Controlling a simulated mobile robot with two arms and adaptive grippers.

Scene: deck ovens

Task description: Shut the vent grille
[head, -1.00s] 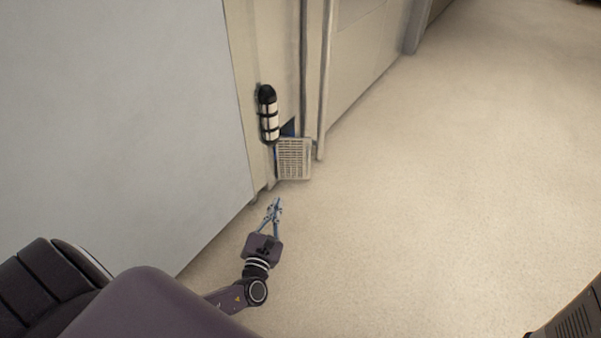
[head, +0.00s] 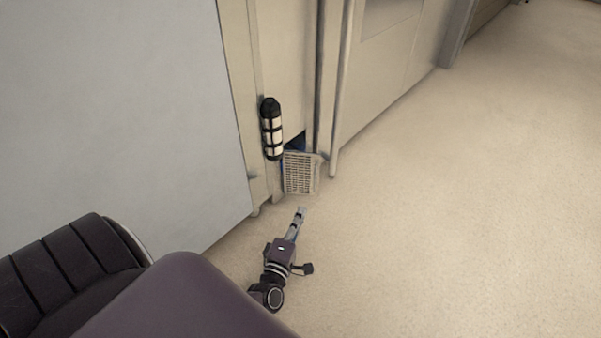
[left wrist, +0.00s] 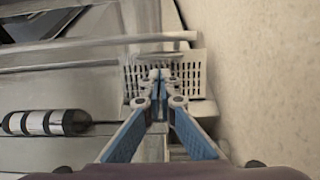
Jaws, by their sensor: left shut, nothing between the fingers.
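The vent grille (head: 300,175) is a small pale slotted panel low on the wall, near the floor. It is tilted outward, with a dark blue opening (head: 297,143) showing above and behind it. In the left wrist view the grille (left wrist: 190,72) lies just beyond my fingertips, partly hidden by them. My left gripper (head: 301,213) is shut and empty, a little below and in front of the grille in the head view. It also shows in the left wrist view (left wrist: 160,75) with its fingertips together. I cannot tell whether they touch the grille. My right gripper is not in view.
A black and white cylinder (head: 272,128) is mounted on the wall just left of the grille. A vertical pipe-like post (head: 341,110) stands right of it. A large grey panel (head: 130,110) fills the left. The floor (head: 450,210) to the right is clear.

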